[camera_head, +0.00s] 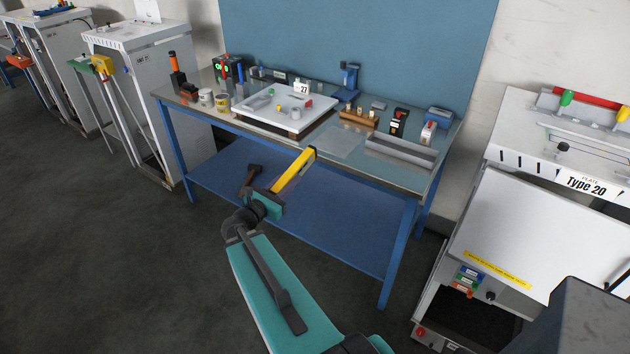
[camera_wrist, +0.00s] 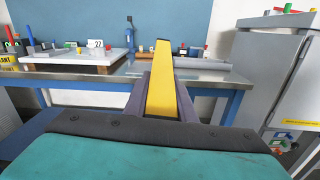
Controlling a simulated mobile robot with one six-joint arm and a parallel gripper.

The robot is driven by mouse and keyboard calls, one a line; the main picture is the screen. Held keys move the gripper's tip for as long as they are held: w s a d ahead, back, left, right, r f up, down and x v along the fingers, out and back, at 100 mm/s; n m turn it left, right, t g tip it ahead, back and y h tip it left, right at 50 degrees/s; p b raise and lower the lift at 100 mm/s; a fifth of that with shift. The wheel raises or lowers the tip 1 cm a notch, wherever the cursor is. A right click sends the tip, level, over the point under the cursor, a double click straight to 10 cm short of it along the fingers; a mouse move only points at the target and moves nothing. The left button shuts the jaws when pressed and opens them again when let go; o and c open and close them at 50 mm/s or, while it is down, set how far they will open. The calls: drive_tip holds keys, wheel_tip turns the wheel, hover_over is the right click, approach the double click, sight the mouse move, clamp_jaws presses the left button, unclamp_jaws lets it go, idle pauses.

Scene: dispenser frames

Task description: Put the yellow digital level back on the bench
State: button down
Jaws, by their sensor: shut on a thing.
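The yellow digital level (camera_head: 292,172) is a long yellow bar with a dark far end. My gripper (camera_head: 272,192) is shut on its near end. The level points away from me, toward the bench's front edge. In the wrist view, the level (camera_wrist: 162,82) stands between the two dark fingers of my gripper (camera_wrist: 162,100). The bench (camera_head: 222,122) has a grey top and blue legs, and its top also shows in the wrist view (camera_wrist: 85,76). I cannot tell whether the level's far end is over the bench top or just in front of it.
A white raised plate (camera_head: 262,116) with small parts stands on the bench. A grey tray (camera_head: 400,152) lies at the front right, beside a clear sheet (camera_head: 343,142). A blue lower shelf (camera_head: 340,225) is under the top. A white cabinet (camera_head: 520,230) stands at right.

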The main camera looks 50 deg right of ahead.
drive_tip(key=w+a+n+t+y+b, duration=0.1)
drive_tip(key=w+a, duration=0.4)
drive_tip(key=a, duration=1)
drive_tip(key=w+a+f+n+t+y+b, duration=0.1)
drive_tip(key=w+a+n+t+b, duration=0.2)
drive_tip(key=a, duration=1.2)
drive_tip(key=w+a+n+t+y+b, duration=0.2)
drive_tip(key=w+a+t, duration=0.4)
drive_tip(key=a, duration=0.9)
drive_tip(key=shift+w+a+f+n+b, duration=0.15)
drive_tip(key=shift+w+a+n+b, duration=0.2)
drive_tip(key=shift+w+n, duration=0.4)
